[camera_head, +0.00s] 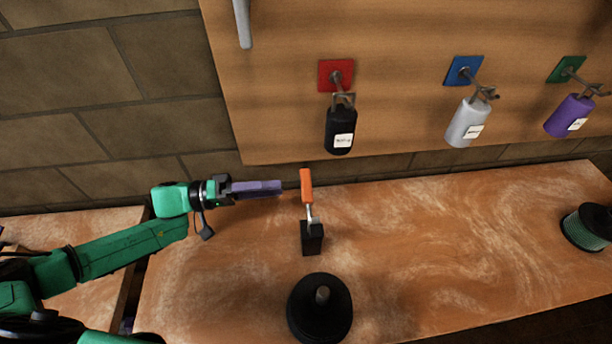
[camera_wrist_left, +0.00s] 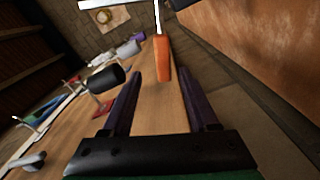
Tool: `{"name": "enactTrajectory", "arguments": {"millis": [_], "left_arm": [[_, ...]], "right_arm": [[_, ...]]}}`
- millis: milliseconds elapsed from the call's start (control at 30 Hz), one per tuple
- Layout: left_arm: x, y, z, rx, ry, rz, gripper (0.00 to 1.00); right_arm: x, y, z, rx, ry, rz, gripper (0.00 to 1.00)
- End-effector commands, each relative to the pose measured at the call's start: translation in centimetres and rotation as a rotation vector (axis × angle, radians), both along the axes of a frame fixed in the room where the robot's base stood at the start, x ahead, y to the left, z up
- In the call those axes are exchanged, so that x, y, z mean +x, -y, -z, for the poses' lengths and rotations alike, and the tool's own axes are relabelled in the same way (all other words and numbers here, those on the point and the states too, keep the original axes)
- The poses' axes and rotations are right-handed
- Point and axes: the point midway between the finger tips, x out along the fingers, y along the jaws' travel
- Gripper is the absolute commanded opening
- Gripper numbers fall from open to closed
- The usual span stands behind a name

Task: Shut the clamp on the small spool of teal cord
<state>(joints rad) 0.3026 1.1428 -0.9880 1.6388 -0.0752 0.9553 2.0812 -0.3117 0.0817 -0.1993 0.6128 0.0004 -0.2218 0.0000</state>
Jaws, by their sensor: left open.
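The clamp has an orange handle (camera_head: 306,186) standing up on a metal lever above a black base (camera_head: 312,238) on the bench. A spool of teal cord (camera_head: 588,228) with dark flanges is at the far right of the head view, well apart from the clamp. My left gripper (camera_head: 280,187) is open, with purple fingers, just left of the orange handle. In the left wrist view the orange handle (camera_wrist_left: 163,60) shows ahead of the gap between the fingers (camera_wrist_left: 161,78); nothing is held. My right gripper is not in view.
A black round base with a short post (camera_head: 322,300) stands in front of the clamp. Black (camera_head: 340,130), silver (camera_head: 467,125) and purple (camera_head: 569,116) bottles hang from hooks on the wooden board behind. The bench (camera_head: 450,240) is clear between clamp and spool.

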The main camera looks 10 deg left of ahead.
Motion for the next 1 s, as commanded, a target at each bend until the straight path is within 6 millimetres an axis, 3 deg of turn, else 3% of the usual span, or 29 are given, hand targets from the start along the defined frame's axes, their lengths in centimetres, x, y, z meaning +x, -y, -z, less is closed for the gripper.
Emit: {"name": "enactTrajectory", "arguments": {"millis": [100, 300, 633, 667, 800, 1000], "left_arm": [[0.8, 3.3, -0.6, -0.005, 0.002, 0.002, 0.6], [1.8, 7.0, -0.2, -0.001, 0.001, -0.001, 0.6], [2.0, 7.9, 0.0, 0.002, 0.001, -0.002, 0.6], [2.0, 7.8, 0.0, 0.002, 0.001, -0.002, 0.52], [2.0, 7.8, 0.0, 0.002, 0.001, -0.002, 0.0], [2.0, 7.8, 0.1, 0.003, 0.0, -0.002, 0.0]], "right_arm": [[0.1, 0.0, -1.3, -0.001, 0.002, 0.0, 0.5], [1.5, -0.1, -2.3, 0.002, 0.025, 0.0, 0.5], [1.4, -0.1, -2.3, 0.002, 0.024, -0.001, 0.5], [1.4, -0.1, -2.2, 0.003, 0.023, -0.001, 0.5], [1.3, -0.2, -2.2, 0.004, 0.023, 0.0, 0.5], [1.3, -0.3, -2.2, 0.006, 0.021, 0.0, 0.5]]}}
